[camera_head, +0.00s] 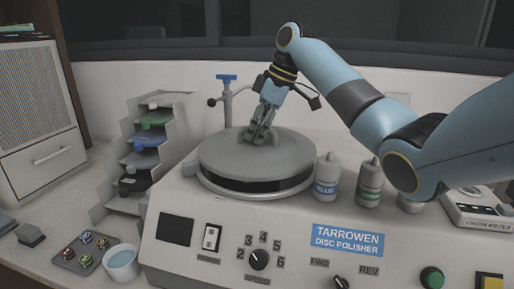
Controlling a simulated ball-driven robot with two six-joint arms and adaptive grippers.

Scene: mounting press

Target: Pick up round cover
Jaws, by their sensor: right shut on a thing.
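The round cover (230,161) is a grey disc on top of the disc polisher (293,214). A dark gap shows between the cover and the pale ring below it, widest at the front right, so the cover looks raised or tilted there. My right gripper (260,138) points down at the cover's far middle and is shut on a part there, likely its knob, which the fingers hide. My left gripper is not in view.
A blue-handled tap post (227,95) stands behind the cover. Bottles (327,177) stand close to its right. A stepped rack (147,150) is at left, with a small cup (121,262) and a tray of round samples (86,250) in front.

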